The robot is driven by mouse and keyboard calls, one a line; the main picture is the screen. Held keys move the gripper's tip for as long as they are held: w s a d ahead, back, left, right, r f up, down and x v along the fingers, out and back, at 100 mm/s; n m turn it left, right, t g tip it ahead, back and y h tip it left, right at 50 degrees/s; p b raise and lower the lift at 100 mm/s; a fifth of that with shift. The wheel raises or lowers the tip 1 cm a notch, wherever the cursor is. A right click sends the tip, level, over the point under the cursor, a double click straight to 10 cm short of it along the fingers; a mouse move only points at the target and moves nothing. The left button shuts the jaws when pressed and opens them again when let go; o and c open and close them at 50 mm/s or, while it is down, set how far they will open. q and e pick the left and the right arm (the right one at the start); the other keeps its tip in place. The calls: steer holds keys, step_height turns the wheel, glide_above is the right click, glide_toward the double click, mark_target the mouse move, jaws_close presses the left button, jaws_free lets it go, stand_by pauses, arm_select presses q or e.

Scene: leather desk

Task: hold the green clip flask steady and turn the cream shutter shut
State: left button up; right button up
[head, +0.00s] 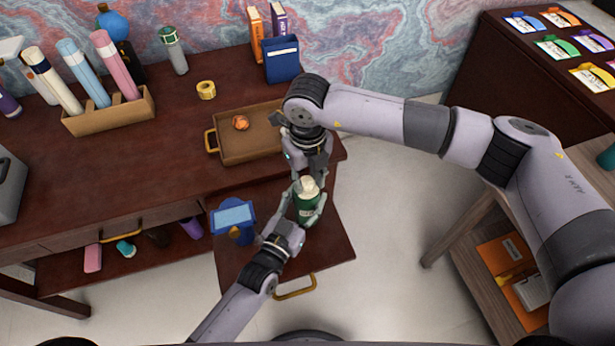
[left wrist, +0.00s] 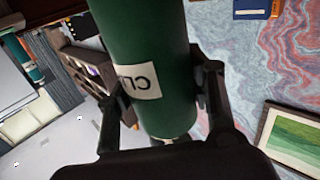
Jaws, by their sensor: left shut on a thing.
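The green clip flask (head: 309,210) stands upright above the pulled-out lower board of the desk, its cream shutter (head: 307,185) on top. My left gripper (head: 303,217) is shut on the flask's body from the front. In the left wrist view the green flask (left wrist: 150,50) with a white label fills the space between the fingers of the left gripper (left wrist: 158,92). My right gripper (head: 309,182) comes down from above, with its fingers on either side of the cream shutter. Whether they press on it cannot be seen. The flask's underside is hidden in the head view.
A blue device with a light screen (head: 233,216) stands close left of the flask. A brown tray (head: 250,150) with an orange lump (head: 240,122) lies behind. A holder with rolled tubes (head: 110,115), a yellow tape roll (head: 206,90) and a blue box (head: 282,60) stand on the desk.

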mark_target(307, 182)
steer(key=o, duration=0.3)
step_height(307, 182, up, 12)
stand_by(0.7)
arm_select(q)
steer(key=o, duration=1.4)
steer(key=shift+c, duration=0.2)
